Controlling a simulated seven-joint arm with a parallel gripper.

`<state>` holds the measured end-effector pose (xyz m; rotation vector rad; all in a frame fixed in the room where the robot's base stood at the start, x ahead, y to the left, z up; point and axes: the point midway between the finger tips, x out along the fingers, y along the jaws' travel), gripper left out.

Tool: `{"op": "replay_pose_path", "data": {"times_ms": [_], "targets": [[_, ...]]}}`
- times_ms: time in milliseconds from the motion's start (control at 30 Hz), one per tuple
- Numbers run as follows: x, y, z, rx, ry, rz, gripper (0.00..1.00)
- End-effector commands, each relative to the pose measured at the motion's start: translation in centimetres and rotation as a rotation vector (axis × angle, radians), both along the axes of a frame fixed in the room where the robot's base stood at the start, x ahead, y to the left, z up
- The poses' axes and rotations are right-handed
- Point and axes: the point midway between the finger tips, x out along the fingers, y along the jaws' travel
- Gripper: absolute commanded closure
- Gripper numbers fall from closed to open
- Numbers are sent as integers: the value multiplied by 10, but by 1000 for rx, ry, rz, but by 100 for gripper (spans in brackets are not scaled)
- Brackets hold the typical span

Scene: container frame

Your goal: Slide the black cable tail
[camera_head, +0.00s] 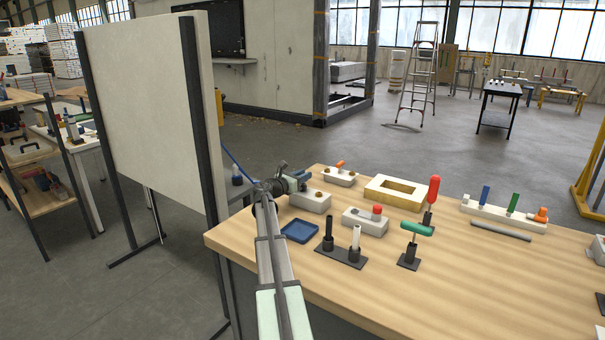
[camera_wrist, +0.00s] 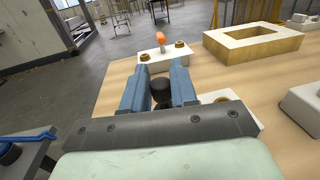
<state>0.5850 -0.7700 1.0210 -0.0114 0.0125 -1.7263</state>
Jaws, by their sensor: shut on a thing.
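My gripper (camera_wrist: 158,92) has two blue fingers. A black, rounded piece (camera_wrist: 161,89), which looks like the end of the black cable tail, sits between them. The fingers are shut on it. A white block (camera_wrist: 221,96) lies just under and beside the fingers, mostly hidden by them. In the head view my gripper (camera_head: 299,182) is over the far left part of the table, above that white block (camera_head: 312,203) with brass-coloured knobs. The rest of the cable tail is hidden by the fingers and wrist, and I cannot make it out in the head view.
Behind stands another white block (camera_head: 339,178) with an orange peg. A yellowish frame (camera_head: 397,190) is to its right. Nearer are a blue tray (camera_head: 299,231), a black two-post holder (camera_head: 341,256) and a green-handled tool (camera_head: 416,229). The table's right front (camera_head: 490,290) is clear.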

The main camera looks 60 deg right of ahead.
Motion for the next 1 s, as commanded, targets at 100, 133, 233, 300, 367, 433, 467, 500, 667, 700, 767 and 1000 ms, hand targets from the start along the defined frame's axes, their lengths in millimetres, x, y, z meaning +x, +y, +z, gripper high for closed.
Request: {"op": "replay_pose_path", "data": {"times_ms": [100,133,233,300,367,433,467,500,667,700,767,1000], "targets": [[0,0,-14,2,1,0,100],[0,0,-15,1,1,0,100],[0,0,-16,2,0,0,100],[0,1,-17,4,-2,0,100],[0,1,-18,5,-2,0,100],[0,1,-18,6,-2,0,68],[0,1,-18,6,-2,0,65],[0,1,-17,5,-2,0,61],[0,0,-16,3,0,0,54],[0,0,-16,3,0,0,54],[0,0,-16,2,0,0,54],[1,13,-15,1,0,1,54]]}}
